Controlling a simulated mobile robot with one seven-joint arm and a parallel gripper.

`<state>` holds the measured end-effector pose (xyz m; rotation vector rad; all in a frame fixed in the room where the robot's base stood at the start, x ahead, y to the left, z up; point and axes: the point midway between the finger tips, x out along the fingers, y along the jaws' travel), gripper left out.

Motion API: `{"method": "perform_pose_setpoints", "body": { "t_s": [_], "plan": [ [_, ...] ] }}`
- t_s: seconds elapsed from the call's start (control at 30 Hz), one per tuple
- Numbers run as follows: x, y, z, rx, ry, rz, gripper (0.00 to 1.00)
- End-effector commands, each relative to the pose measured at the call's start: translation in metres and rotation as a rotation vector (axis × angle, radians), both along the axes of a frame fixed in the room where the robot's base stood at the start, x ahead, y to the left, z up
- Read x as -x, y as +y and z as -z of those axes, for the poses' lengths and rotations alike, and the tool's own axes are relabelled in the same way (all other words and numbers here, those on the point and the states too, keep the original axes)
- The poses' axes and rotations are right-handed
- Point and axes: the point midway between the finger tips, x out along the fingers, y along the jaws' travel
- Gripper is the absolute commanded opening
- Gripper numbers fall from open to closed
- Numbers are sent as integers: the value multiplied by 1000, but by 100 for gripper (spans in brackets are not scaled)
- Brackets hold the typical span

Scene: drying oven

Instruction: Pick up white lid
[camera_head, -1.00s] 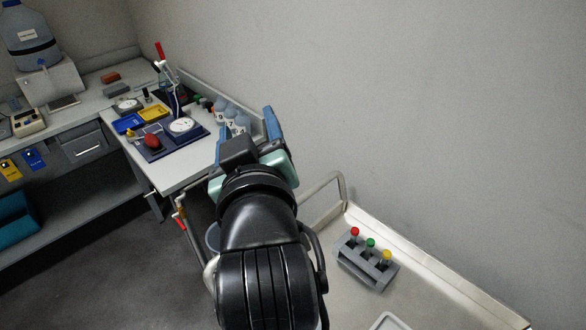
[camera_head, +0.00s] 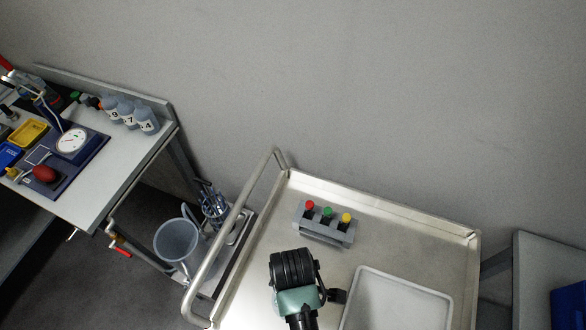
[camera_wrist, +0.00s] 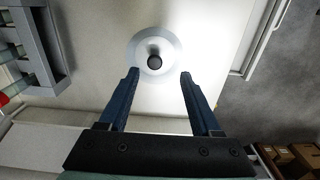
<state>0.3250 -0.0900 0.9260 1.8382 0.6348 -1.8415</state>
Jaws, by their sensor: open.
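The white lid is a round white disc (camera_wrist: 138,49) with a dark knob (camera_wrist: 154,64) at its centre, in the upper middle of the wrist view. It lies on a pale flat surface. My gripper (camera_wrist: 160,75) is open, with its two blue fingers spread apart below the knob in the picture. The knob appears between the lines of the fingers, and nothing is held. The height left between fingertips and lid is hard to tell. In the head view I cannot make out the lid, and the fingertips do not show.
A grey rack (camera_head: 326,232) with red, green and yellow capped tubes stands on the metal cart (camera_head: 385,228). A pale tray (camera_head: 440,300) lies at the cart's front right. A bucket (camera_head: 178,241) stands left of the cart. A workbench (camera_head: 125,165) holds numbered bottles (camera_head: 130,113).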

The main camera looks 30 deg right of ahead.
Motion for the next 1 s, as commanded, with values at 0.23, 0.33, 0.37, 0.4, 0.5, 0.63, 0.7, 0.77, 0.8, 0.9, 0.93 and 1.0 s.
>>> {"method": "perform_pose_setpoints", "body": {
  "t_s": [0.23,0.33,0.37,0.4,0.5,0.63,0.7,0.77,0.8,0.9,0.93,1.0],
  "plan": [
    [-2,-2,15,0,0,1,65],
    [-4,-4,28,-1,1,2,65],
    [-5,-4,32,-1,1,2,65],
    [-6,-5,37,-1,1,1,65],
    [-6,-5,49,0,-1,0,65],
    [-6,-5,56,1,-3,1,65],
    [-6,-5,57,1,-3,1,65],
    [-6,-5,57,1,-3,1,65],
    [-6,-5,56,1,-3,1,65],
    [-6,-5,56,1,-3,1,56],
    [-6,-5,56,1,-3,1,51],
    [-6,-5,56,1,-3,1,38]
  ]
}}
